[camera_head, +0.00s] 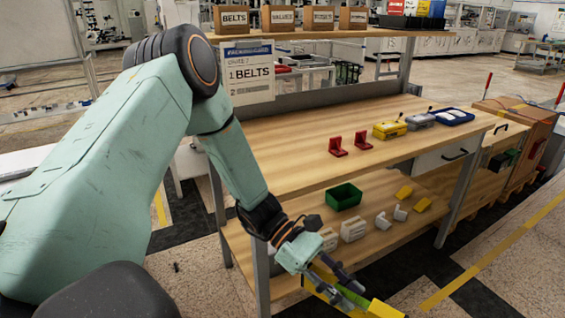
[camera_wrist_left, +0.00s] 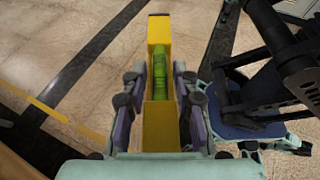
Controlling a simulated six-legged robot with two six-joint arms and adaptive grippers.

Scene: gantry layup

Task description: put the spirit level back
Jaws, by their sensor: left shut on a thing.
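The spirit level is a long yellow bar (camera_wrist_left: 158,32) with a green middle section, seen in the left wrist view. It also shows in the head view as a yellow end (camera_head: 384,309) at the bottom edge. My left gripper (camera_head: 338,283) is shut on it, in front of the workbench and near the height of its lower shelf. In the left wrist view the fingers of my left gripper (camera_wrist_left: 160,105) press on both sides of the bar. The bar points away from the wrist over the floor. My right gripper is not clearly seen.
The workbench top (camera_head: 290,155) holds two red brackets, a yellow case (camera_head: 390,131), a grey case and a blue tray (camera_head: 450,117). The lower shelf (camera_head: 292,288) holds a green bin (camera_head: 344,196), white parts and yellow blocks. A bench leg (camera_head: 262,277) stands beside my left gripper.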

